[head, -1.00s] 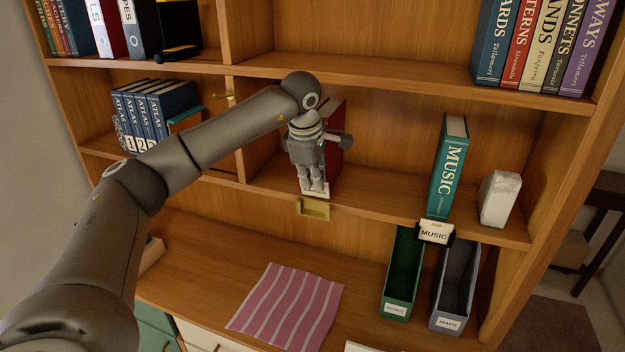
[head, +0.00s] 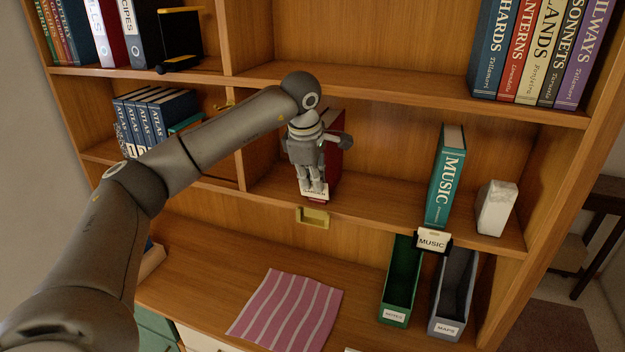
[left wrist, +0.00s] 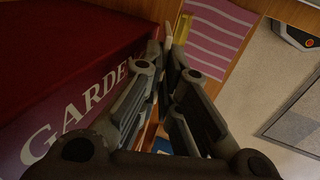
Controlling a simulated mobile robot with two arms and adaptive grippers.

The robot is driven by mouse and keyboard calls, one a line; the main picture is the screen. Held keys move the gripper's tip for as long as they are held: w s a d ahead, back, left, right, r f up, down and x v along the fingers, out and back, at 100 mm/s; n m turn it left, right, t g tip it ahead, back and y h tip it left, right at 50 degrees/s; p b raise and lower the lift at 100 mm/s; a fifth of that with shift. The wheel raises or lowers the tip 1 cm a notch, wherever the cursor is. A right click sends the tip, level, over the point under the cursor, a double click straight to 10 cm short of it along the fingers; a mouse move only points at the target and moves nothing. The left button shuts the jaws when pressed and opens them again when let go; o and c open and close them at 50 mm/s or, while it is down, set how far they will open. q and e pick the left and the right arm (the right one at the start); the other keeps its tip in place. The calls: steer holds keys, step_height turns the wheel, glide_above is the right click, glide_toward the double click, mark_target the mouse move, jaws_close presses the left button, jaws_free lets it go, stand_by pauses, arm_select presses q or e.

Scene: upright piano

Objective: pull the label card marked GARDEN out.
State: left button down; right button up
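My left gripper (head: 314,186) is in front of the red book (head: 333,150) on the middle shelf, fingers pointing down. It is shut on the white GARDEN label card (head: 315,193), which shows at its fingertips. The card is above the brass label holder (head: 313,218) on the shelf edge, and the holder looks empty. In the left wrist view the fingers (left wrist: 170,38) are close together with a pale sliver of card between them. The red book's GARDEN spine (left wrist: 75,115) is beside them there. My right gripper is not in view.
A teal MUSIC book (head: 446,178) stands to the right, with a MUSIC card (head: 432,241) below it on the shelf edge. A white block (head: 495,208) is beside it. Below are a green bin (head: 400,285), a grey bin (head: 454,295) and a striped pink cloth (head: 285,310).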

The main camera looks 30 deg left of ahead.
arm_select(q)
steer(key=shift+r+p, duration=0.6)
steer(key=shift+r, duration=0.4)
steer(key=shift+r+p, duration=2.1)
steer(key=shift+r, duration=0.7)
steer(key=shift+f, duration=0.15)
